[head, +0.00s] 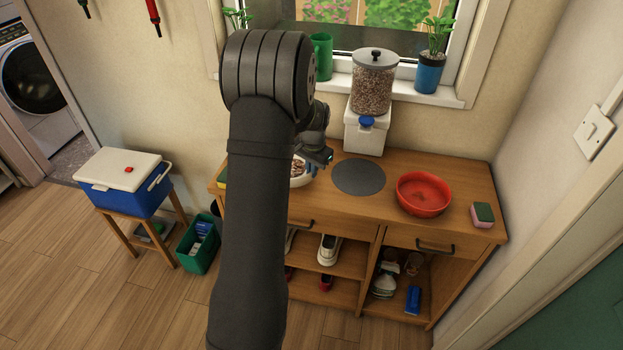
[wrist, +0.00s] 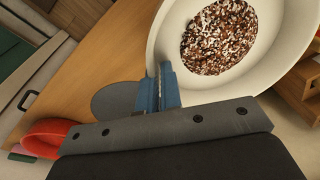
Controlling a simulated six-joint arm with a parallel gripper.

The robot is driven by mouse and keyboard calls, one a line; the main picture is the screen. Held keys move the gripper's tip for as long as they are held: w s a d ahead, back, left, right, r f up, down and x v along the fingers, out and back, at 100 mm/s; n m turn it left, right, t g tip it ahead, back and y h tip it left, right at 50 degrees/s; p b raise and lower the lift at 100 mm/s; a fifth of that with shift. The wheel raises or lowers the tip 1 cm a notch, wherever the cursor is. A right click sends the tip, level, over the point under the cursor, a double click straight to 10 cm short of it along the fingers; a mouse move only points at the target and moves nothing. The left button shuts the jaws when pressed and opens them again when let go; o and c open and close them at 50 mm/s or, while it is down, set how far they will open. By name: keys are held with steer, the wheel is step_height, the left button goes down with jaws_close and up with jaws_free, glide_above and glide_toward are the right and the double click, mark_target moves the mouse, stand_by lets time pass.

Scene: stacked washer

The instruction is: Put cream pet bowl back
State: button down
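The cream pet bowl (wrist: 265,75) holds brown and pale kibble and fills the upper right of the wrist view. In the head view the bowl (head: 298,181) shows only partly behind my arm, at the left part of the wooden counter. My gripper (wrist: 160,80) has its blue fingers close together at the bowl's near rim, one on each side of the wall, and appears shut on it. In the head view my gripper (head: 320,158) is at the bowl's right side. I cannot tell whether the bowl touches the counter. A dark grey round mat (head: 358,177) lies bare right of the bowl.
A red bowl (head: 423,193) and a green-and-pink sponge (head: 482,214) are on the counter (head: 462,180) to the right. A kibble dispenser (head: 371,95) stands behind the mat.

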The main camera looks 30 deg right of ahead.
steer(key=shift+f, duration=1.95)
steer(key=shift+f, duration=0.1)
steer(key=c, duration=1.6)
jaws_free()
steer(key=shift+f, duration=0.1)
step_height(320, 180, up, 12)
steer(key=s, duration=0.1)
steer(key=shift+s+a, duration=0.25)
steer(key=shift+a, duration=0.1)
steer(key=f, duration=0.4)
steer(key=w+f, duration=0.1)
steer(key=f, duration=0.7)
steer(key=shift+w+d, duration=0.25)
steer(key=shift+d, duration=0.1)
steer(key=shift+r, duration=1.85)
